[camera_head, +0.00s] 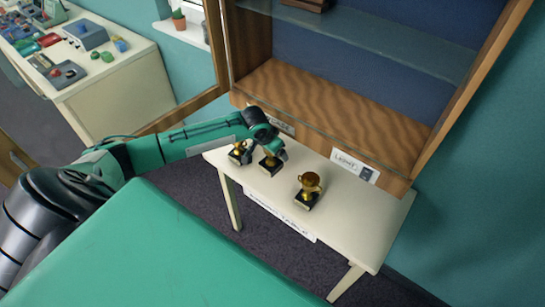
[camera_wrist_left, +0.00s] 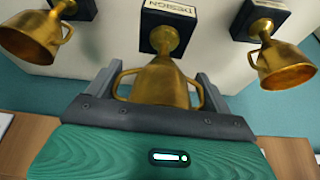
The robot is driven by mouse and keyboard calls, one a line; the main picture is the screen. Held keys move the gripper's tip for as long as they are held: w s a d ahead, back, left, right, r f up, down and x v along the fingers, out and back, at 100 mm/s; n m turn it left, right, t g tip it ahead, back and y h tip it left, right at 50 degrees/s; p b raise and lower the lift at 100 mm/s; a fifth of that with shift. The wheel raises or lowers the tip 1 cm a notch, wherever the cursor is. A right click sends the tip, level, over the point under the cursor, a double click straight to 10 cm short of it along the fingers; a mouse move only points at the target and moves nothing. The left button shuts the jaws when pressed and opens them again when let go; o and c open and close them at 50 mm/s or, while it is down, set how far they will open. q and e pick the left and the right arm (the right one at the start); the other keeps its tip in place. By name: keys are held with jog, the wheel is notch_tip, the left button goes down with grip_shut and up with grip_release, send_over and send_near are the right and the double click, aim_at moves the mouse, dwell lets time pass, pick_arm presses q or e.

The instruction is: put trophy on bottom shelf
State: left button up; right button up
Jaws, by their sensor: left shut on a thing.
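Three gold trophies on black bases are at the white table (camera_head: 350,210). My left gripper (camera_head: 270,150) is shut on the middle trophy (camera_head: 270,165). In the left wrist view this trophy (camera_wrist_left: 162,80) has its cup between the two fingers, and its base reads "DESIGN". I cannot tell whether its base touches the table. Another trophy (camera_head: 238,152) stands to its left, and a third trophy (camera_head: 309,190) stands to its right. The wooden cabinet's bottom shelf (camera_head: 350,115) is empty where it shows. My right gripper is out of view.
A glass shelf (camera_head: 390,40) crosses the cabinet above the bottom shelf. The framed cabinet door (camera_head: 180,110) hangs open at the left. A label reading "LIGHT" (camera_head: 350,165) is on the cabinet's lower front. A side table (camera_head: 110,80) with small items stands at upper left.

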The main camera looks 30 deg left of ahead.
aim_at(272, 160)
pick_arm(q)
notch_tip(272, 160, down, 2)
jog(key=shift+f, duration=0.15)
notch_tip(272, 160, down, 3)
jog(key=shift+p, duration=1.15)
jog(key=shift+f, duration=0.3)
jog(key=shift+f, duration=0.1)
jog(key=o, duration=1.5)
jog(key=shift+f, duration=0.1)
